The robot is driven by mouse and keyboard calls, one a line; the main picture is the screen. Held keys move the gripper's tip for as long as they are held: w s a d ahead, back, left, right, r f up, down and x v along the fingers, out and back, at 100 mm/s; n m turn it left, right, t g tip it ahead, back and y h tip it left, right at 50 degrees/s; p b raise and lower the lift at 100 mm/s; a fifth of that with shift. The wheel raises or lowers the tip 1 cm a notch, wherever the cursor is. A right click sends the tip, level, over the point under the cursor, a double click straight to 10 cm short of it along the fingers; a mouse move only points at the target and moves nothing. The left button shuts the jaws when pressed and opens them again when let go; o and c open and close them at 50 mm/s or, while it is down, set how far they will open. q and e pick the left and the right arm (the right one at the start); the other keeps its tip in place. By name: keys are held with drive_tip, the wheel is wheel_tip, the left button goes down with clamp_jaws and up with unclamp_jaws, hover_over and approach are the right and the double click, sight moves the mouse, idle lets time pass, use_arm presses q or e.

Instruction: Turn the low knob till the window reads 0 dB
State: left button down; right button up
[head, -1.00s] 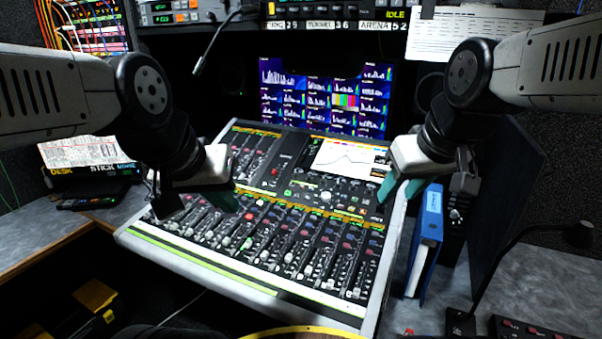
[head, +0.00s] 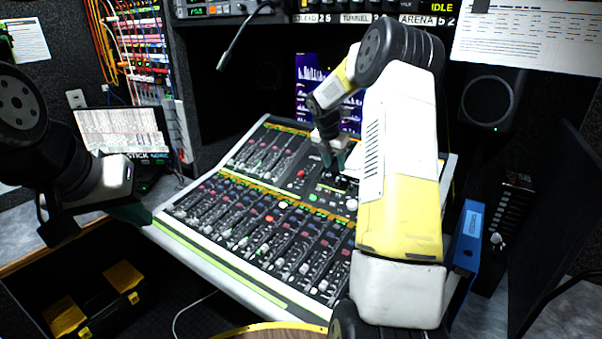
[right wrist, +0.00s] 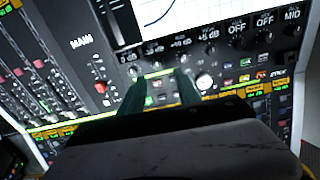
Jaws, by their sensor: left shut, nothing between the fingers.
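The mixing console (head: 245,285) has a graph screen, seen at the top of the right wrist view (right wrist: 190,12). Under that screen is a row of small dB windows (right wrist: 180,42) with small knobs (right wrist: 158,65) below them. The digits are too blurred to read surely, and I cannot tell which knob is the low one. My right gripper (right wrist: 162,92) is open over the panel just below this row, its two green fingers apart with nothing seen held. It also shows in the head view (head: 338,160), partly behind my forearm. My left gripper (head: 132,212) is shut and empty by the console's left edge.
A larger pale knob (right wrist: 205,82) sits right of my right fingers, and a red button (right wrist: 100,87) to their left. A gooseneck microphone (head: 232,42) hangs above the console. A blue binder (head: 467,240) stands at its right side.

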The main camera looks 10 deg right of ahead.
sight(337, 181)
drive_tip(key=x, duration=0.8)
drive_tip(key=shift+w+a+f, duration=0.1)
drive_tip(key=shift+w+f, duration=0.15)
drive_tip(key=shift+w, duration=0.1)
clamp_jaws()
